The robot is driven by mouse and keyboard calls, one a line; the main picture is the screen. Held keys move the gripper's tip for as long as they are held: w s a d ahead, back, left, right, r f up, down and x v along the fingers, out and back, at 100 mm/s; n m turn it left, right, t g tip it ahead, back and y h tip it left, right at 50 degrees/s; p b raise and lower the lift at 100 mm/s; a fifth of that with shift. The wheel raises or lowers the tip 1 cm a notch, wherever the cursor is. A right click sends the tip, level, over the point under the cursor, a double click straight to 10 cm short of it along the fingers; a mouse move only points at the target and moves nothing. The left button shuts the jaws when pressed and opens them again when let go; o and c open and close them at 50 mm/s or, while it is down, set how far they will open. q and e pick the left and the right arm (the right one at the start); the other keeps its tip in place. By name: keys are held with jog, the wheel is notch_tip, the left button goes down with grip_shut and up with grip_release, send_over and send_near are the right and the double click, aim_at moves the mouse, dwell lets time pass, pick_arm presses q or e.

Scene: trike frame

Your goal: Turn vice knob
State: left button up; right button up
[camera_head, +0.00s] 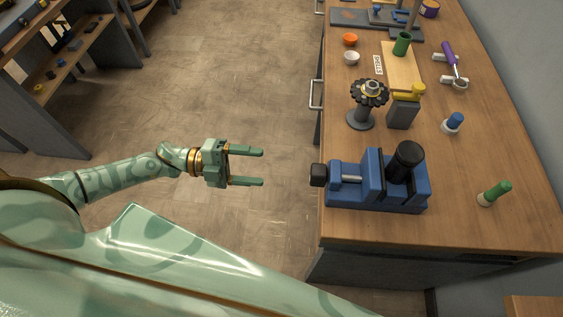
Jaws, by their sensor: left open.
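A blue vice (374,187) stands on the near end of the wooden workbench. Its black knob (318,175) sticks out on the left, past the bench edge, with a silver screw (347,179) behind it. A black cylinder stands upright on or in the vice at its right side. My left gripper (262,167) is open and empty over the floor, left of the knob, its two green fingers pointing right toward the knob with a clear gap between. My right gripper does not show.
On the workbench (490,135), a gear on a stand (361,119), a grey block with a yellow top (402,113), a blue-topped item (452,123) and a green-handled tool (494,194) stand around the vice. Drawer handles (316,94) stick out from the bench's left side. The floor is clear.

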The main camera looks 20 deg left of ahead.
pick_arm(q)
jog(key=shift+v, duration=1.65)
